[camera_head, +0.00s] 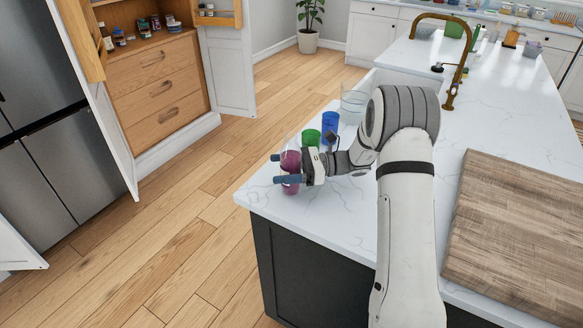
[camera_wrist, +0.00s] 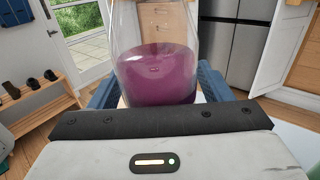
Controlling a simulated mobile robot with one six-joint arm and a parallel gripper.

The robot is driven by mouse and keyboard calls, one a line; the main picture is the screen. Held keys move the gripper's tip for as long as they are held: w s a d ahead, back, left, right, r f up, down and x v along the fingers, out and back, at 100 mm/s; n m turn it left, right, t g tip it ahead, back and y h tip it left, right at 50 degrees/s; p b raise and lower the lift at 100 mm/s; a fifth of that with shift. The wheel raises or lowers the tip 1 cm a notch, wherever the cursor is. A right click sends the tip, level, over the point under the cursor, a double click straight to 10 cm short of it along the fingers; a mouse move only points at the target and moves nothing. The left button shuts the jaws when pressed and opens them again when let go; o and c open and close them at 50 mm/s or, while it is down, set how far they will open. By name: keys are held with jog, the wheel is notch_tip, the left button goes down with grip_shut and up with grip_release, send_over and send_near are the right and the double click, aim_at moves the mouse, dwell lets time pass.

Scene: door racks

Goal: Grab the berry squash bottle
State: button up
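The berry squash bottle (camera_head: 291,162) is clear with purple liquid inside. It stands upright near the left corner of the white marble counter in the head view. It also fills the middle of the wrist view (camera_wrist: 158,72), where its top is cut off. My gripper (camera_head: 282,168) has its blue fingers around the bottle, one on the near side and one on the far side. In the wrist view the fingers (camera_wrist: 158,88) flank the lower purple part, close to the glass. The fingers are spread; firm contact is not clear.
A green cup (camera_head: 311,137), a blue cup (camera_head: 330,124) and a clear container (camera_head: 353,105) stand in a row just behind the bottle. A wooden board (camera_head: 520,225) lies to the right. The counter's edge (camera_head: 242,200) is close on the left.

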jog(key=c, duration=1)
jog(key=shift+c, duration=0.7)
jog(key=shift+r, duration=0.2)
